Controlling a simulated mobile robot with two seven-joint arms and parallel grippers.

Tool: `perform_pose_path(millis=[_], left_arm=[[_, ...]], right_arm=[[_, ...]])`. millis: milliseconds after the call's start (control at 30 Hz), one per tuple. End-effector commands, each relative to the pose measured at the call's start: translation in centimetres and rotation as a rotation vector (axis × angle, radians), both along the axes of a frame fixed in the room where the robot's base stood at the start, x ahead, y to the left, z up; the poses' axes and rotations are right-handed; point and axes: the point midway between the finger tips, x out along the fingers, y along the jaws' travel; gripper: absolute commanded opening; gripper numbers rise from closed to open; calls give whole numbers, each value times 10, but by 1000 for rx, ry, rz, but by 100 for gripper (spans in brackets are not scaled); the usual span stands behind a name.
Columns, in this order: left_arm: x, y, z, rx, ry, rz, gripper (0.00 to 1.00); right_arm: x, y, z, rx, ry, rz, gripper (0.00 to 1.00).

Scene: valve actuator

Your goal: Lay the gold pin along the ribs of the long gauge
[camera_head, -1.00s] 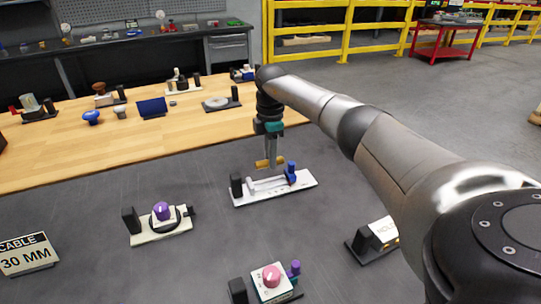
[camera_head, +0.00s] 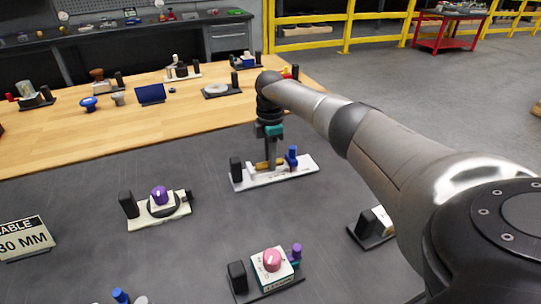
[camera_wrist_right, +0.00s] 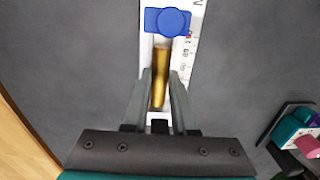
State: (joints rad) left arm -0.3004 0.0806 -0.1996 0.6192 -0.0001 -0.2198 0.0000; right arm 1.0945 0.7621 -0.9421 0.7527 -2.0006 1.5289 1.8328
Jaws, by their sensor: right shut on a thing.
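The long gauge (camera_head: 297,172) is a white base with a black block at its left end and a blue knob (camera_head: 291,155) toward its right. My right gripper (camera_head: 270,162) points down over its middle and is shut on the gold pin (camera_head: 262,165). In the right wrist view the pin (camera_wrist_right: 160,78) lies between the two fingers, lengthwise along the white base, its far end close to the blue knob (camera_wrist_right: 168,22). The pin is at rib height; whether it touches the ribs I cannot tell. My left gripper is out of view.
A purple-knob fixture (camera_head: 160,199) stands to the left on the dark mat and a pink-knob fixture (camera_head: 271,262) in front. Another small block fixture (camera_head: 371,227) is at the right, near my arm. The mat around the gauge is clear.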

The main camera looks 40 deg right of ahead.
Motion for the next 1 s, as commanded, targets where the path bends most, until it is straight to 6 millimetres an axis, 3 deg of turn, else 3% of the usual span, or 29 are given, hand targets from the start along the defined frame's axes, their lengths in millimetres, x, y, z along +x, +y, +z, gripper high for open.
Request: perform_pose_path(millis=[367,400,700,1000], left_arm=[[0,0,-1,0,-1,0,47],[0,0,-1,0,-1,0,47],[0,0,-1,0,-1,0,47],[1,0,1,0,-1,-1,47]], right_arm=[[0,0,-3,0,0,1,0],[0,0,-3,0,0,1,28],[0,0,-3,0,0,1,60],[0,0,-1,-1,0,1,60]])
